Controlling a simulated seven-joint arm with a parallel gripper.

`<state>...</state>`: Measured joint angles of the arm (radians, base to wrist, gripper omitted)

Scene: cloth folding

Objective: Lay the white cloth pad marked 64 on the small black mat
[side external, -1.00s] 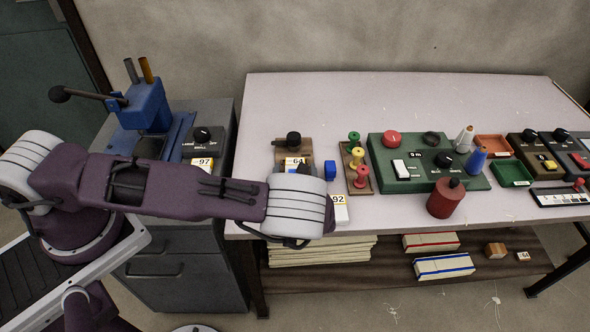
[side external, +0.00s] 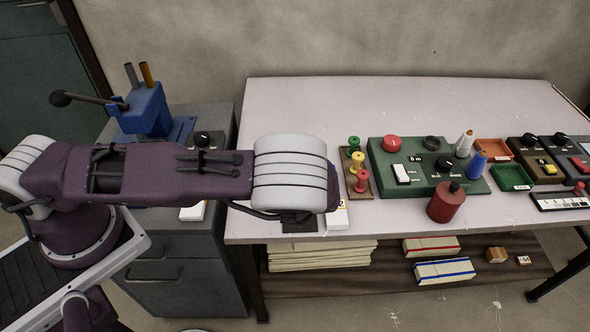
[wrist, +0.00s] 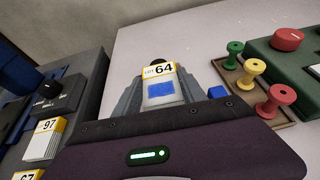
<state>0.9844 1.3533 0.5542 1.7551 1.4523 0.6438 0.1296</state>
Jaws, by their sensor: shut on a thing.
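The white cloth pad marked 64 (wrist: 162,102), with a yellow-edged label and a blue patch, shows in the wrist view between the two grey fingers of my gripper (wrist: 160,84). My gripper is shut on it. In the side view my wrist hides the pad and the fingers. The small black mat (side external: 299,225) shows partly at the table's front left, below my wrist in the picture; the rest of it is hidden. Whether the pad still touches its stand I cannot tell.
A blue block (wrist: 217,92) and a rack of coloured spools (side external: 358,178) stand right of my gripper. A white pad (side external: 338,216) lies beside the mat. Pad 97 (wrist: 43,140) lies on the grey cabinet (side external: 185,262). The table's back is clear.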

